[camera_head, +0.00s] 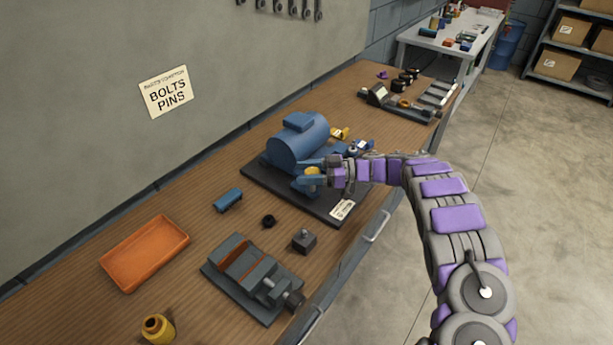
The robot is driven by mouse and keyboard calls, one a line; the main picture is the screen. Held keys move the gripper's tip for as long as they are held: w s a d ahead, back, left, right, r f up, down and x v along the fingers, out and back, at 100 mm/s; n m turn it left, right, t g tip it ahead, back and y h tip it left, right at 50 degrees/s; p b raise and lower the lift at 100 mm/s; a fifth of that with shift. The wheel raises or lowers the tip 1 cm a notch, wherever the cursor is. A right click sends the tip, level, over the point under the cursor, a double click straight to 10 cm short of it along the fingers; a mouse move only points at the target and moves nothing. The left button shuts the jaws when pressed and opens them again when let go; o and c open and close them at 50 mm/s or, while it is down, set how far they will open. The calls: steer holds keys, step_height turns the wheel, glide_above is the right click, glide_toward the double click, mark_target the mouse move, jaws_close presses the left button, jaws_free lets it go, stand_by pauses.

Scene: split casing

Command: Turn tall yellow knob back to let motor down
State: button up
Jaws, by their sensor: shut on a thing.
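A blue motor (297,145) with a box on top sits on a dark base plate (268,183) on the wooden bench. My gripper (312,173) reaches in from the right at the motor's front side. The knob's height and turn angle are hidden by the fingers. Another yellow piece (340,133) shows behind the motor's right end. I cannot tell whether the motor is raised off the plate.
A vise (253,278), a grey block (304,241), a black ring (268,221), a small blue part (228,200), an orange tray (145,252) and a yellow cup-like part (158,328) lie to the left and front. Dark fixtures (398,102) stand at the far end. Floor at right is clear.

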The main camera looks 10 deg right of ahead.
steer(key=shift+d+r+n+g, duration=0.15)
steer(key=shift+n+g, duration=1.05)
steer(key=shift+g, duration=0.8)
steer(key=shift+r+n+g, duration=0.1)
steer(key=shift+n+g, duration=0.2)
steer(key=o, duration=0.9)
steer(key=shift+w+f, duration=0.1)
steer(key=shift+f, duration=0.1)
steer(key=shift+o, duration=0.2)
